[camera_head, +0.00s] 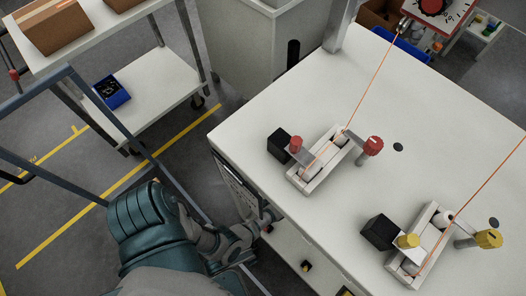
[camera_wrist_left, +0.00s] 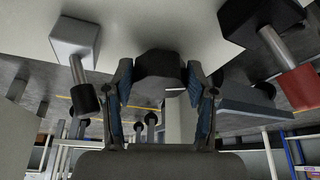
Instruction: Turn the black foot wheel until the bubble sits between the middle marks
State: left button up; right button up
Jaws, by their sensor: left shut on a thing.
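In the left wrist view, a black faceted wheel (camera_wrist_left: 160,66) sits between the two fingers of my left gripper (camera_wrist_left: 160,92). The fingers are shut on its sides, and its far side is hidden. In the head view my left gripper (camera_head: 268,216) is at the front edge of the white-topped cabinet (camera_head: 420,115), low on the left. The wheel is too small and covered to make out clearly there. I cannot make out a bubble or its marks in either view. My right gripper is not in view.
A roller fixture with red knobs (camera_head: 372,146) and one with yellow knobs (camera_head: 488,238) stand on the cabinet, with orange lines across them. In the wrist view, a black-tipped post (camera_wrist_left: 84,97) and a red-ended post (camera_wrist_left: 299,86) flank the gripper. A cart (camera_head: 150,82) stands left.

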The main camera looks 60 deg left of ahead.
pick_arm(q)
jog(key=shift+w+d, duration=0.2)
jog(key=o, duration=0.9)
jog(key=shift+s+a, duration=0.1)
jog(key=shift+s, duration=0.05)
